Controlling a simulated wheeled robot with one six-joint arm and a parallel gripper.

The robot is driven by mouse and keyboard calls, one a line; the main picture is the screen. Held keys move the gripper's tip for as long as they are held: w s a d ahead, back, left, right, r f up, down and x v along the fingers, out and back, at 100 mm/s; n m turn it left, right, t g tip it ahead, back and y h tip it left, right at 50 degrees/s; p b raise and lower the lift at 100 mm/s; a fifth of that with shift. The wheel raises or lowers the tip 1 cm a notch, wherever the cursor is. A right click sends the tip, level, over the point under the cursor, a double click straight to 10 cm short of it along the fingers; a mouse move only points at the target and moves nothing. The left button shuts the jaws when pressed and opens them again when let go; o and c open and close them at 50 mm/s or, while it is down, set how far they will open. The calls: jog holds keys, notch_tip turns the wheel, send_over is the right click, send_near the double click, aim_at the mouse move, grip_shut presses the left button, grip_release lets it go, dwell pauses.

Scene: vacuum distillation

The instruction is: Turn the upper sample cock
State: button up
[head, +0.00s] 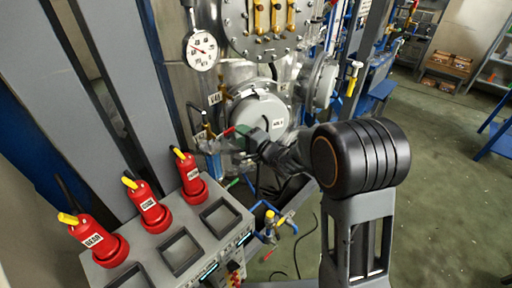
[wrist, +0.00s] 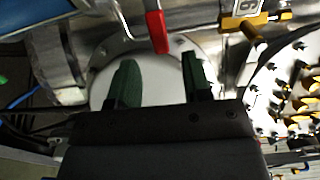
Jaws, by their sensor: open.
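A small cock with a red lever handle (wrist: 156,32) shows at the top middle of the wrist view, with a metal stem beside it. In the head view the red handle (head: 228,132) shows just left of my gripper, in front of the metal vessel. I cannot tell from the frames whether this is the upper sample cock. My gripper (wrist: 159,68) has green fingers spread apart with nothing between them. The red handle is ahead of the gap between the fingertips. In the head view my gripper (head: 243,140) is beside the vessel, and my wrist hides part of the area.
A round cover (head: 262,115) is on the vessel behind my gripper. A grey control box (head: 185,225) with red-based, yellow-topped switches stands at lower left. Open floor (head: 440,170) lies to the right.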

jog(key=b+v, duration=0.1)
jog(key=v, duration=0.6)
dwell(0.6)
jog(key=s+d+f+n+g+h, duration=0.2)
jog(key=d+f+n+g+h, duration=0.3)
jog(key=d+f+h, duration=0.5)
jog(key=s+d+r+n+g+h, duration=0.1)
jog(key=s+r+n, duration=0.1)
jog(key=s+r, duration=0.3)
jog(key=s+d+r+n+g+h, duration=0.1)
jog(key=s+r, duration=0.5)
jog(key=s, duration=0.7)
jog(key=shift+s+d+n+g, duration=0.3)
jog(key=shift+d+n+g, duration=0.05)
jog(key=shift+n+g, duration=0.45)
